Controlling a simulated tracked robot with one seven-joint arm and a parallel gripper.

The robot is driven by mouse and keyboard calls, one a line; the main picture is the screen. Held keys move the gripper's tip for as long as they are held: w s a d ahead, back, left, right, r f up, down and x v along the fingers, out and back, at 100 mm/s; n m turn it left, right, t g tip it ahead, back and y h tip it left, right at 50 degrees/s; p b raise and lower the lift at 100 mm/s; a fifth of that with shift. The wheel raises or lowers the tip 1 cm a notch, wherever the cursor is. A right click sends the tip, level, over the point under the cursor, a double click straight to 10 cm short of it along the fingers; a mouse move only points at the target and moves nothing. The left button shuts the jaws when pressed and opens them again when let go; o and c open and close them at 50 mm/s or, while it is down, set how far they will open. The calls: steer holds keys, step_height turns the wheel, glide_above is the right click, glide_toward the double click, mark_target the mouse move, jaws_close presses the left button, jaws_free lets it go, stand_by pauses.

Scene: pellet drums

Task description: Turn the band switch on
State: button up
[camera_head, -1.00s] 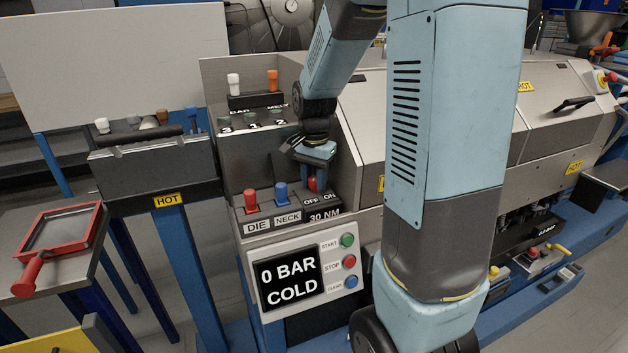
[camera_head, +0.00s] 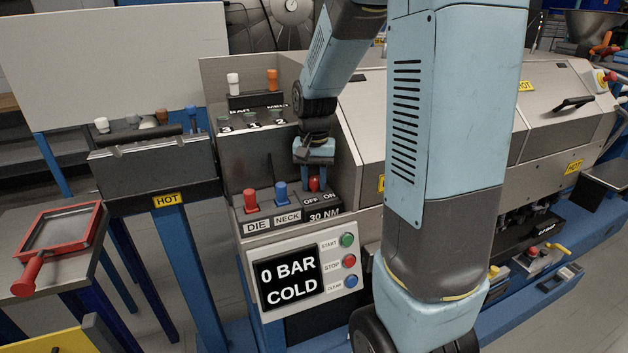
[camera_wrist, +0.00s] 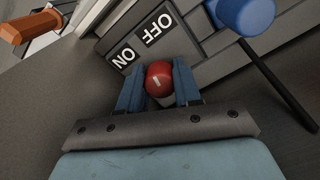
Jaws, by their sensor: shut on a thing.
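The switch is a red knob (camera_head: 315,185) on a dark box marked OFF, ON and 30 NM, at the right end of the control ledge. My gripper (camera_head: 314,178) comes down on it from above, with a blue finger on each side. In the wrist view the red knob (camera_wrist: 159,77) sits between the two fingers, and my gripper (camera_wrist: 158,90) is shut on it. A short pale mark shows on the knob. The OFF label (camera_wrist: 157,28) and ON label (camera_wrist: 123,57) lie just beyond it. Which label the switch points to, I cannot tell.
A red DIE knob (camera_head: 250,200) and a blue NECK knob (camera_head: 281,193) stand left of the switch. Below, a display (camera_head: 289,281) reads 0 BAR COLD, beside several buttons. A grey panel wall stands behind, and a sloped machine cover (camera_head: 362,130) rises close on the right.

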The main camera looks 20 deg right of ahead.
mark_target(315, 178)
steer(key=n, duration=0.5)
steer(key=shift+n, duration=0.3)
steer(key=n, duration=0.5)
steer(key=shift+d, duration=0.1)
steer(key=shift+n, duration=0.3)
steer(key=o, duration=1)
steer(key=shift+o, duration=0.2)
step_height(315, 178, up, 14)
steer(key=shift+f, duration=0.15)
